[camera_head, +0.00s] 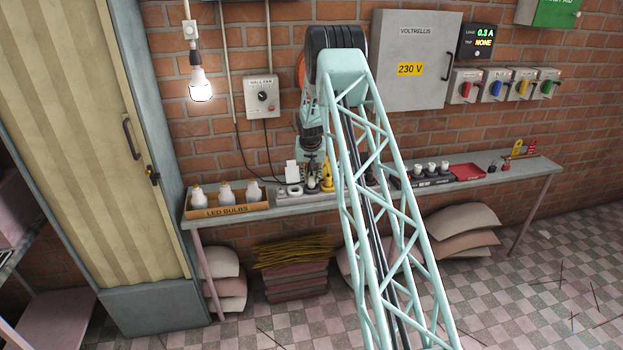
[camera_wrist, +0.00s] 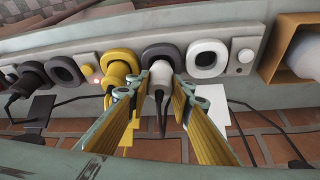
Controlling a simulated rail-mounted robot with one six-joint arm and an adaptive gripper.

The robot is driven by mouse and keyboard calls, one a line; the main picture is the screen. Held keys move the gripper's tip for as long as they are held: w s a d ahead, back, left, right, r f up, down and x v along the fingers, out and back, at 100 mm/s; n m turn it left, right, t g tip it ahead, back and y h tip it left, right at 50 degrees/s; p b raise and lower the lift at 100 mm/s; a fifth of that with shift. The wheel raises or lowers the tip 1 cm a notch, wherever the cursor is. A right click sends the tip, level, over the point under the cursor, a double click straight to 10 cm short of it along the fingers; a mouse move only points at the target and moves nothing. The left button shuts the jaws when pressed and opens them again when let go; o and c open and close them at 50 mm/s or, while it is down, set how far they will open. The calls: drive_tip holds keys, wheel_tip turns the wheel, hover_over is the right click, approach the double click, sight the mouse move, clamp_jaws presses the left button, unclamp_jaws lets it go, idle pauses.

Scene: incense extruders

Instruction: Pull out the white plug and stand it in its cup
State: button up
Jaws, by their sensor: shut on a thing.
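The white plug (camera_wrist: 159,74) is between my fingertips in the wrist view, with its dark cable hanging toward me. My gripper (camera_wrist: 159,92) is shut on it. The plug is in front of a dark round ring (camera_wrist: 163,53) on the grey strip; I cannot tell whether it is still seated. Next to it on the right is an empty white-rimmed round opening (camera_wrist: 207,58). I cannot tell which opening is the plug's cup. In the head view my gripper (camera_head: 312,182) is small, low over the bench and partly hidden by my arm.
A yellow plug (camera_wrist: 118,70) is close on the left, and a black plug (camera_wrist: 27,80) is farther left. The bulb box (camera_head: 226,209) stands at the bench's left end. A red tray (camera_head: 467,172) and several small white-topped items lie right. A white card (camera_wrist: 215,112) is near my right finger.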

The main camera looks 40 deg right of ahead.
drive_tip(key=shift+f+b, duration=0.6)
drive_tip(key=shift+f, duration=0.25)
idle(0.5)
drive_tip(key=o, duration=0.9)
drive_tip(key=shift+r, duration=0.15)
drive_tip(key=v, duration=1.1)
drive_tip(key=shift+a+r, duration=0.25)
drive_tip(key=shift+r, duration=0.05)
drive_tip(key=shift+s, duration=0.1)
